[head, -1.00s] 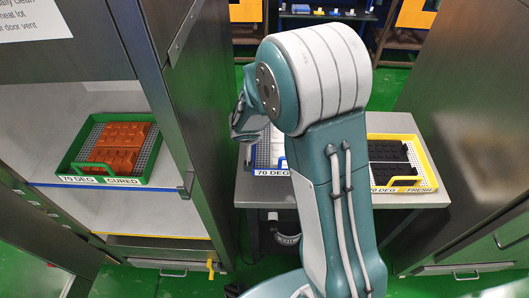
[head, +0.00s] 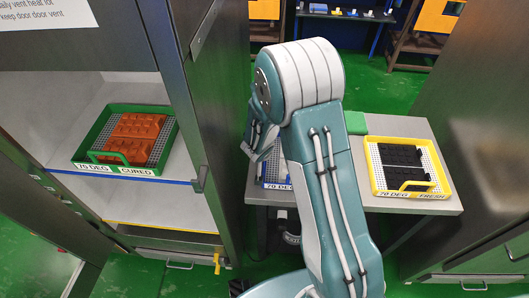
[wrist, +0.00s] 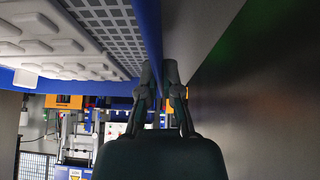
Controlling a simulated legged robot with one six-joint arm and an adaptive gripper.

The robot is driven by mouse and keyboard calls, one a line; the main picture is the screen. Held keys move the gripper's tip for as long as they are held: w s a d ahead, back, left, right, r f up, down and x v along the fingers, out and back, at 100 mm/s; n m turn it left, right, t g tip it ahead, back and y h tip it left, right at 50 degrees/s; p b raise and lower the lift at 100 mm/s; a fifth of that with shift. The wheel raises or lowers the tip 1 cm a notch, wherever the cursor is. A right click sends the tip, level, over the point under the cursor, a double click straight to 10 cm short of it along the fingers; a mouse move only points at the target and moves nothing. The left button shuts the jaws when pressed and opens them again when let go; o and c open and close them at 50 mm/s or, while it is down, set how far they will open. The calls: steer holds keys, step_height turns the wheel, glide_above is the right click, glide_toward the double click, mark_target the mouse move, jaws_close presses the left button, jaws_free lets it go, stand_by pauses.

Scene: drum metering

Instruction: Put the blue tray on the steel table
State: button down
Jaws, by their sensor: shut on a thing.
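The blue tray (head: 277,186) is at the left end of the steel table (head: 395,124) in the head view, mostly hidden behind my arm. Its front label starts with 70 DEG. In the wrist view, its blue wall (wrist: 149,35) runs between my fingers, with a grey grid floor and white blocks to the left. My gripper (wrist: 160,78) is shut on this wall. The head view shows my gripper (head: 262,140) only partly. I cannot tell whether the tray's underside touches the table.
A yellow tray (head: 376,180) with black parts, labelled FRESH, stands on the table's right. A green tray (head: 82,160) with orange parts sits on a shelf in the open steel cabinet (head: 180,80) at left. A green block (head: 355,123) shows behind my arm. A steel cabinet borders the right.

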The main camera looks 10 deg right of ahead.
steer(key=shift+a, duration=0.1)
steer(key=c, duration=0.8)
jaws_free()
